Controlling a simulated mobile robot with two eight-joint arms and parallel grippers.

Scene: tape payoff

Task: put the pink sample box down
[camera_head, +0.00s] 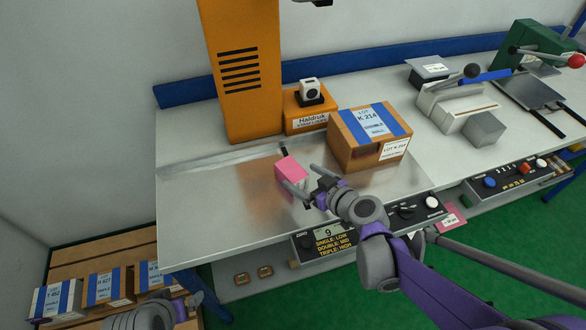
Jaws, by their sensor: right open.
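The pink sample box (289,167) is at the middle of the shiny metal plate (225,190) on the workbench. It looks upright, but I cannot tell whether its underside touches the plate. My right gripper (303,180) is open, with its fingertips at the near and right sides of the box. The near finger hides part of the box's lower side. Part of my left gripper (194,299) shows low at the left, away from the pink box, and its jaws are unclear.
A cardboard box (345,155) with blue tape stands right of the pink box. An orange machine column (240,110) rises behind the plate. A control panel (345,236) runs along the front edge. Several taped boxes (104,290) stand on a wooden pallet at lower left. The plate's left part is clear.

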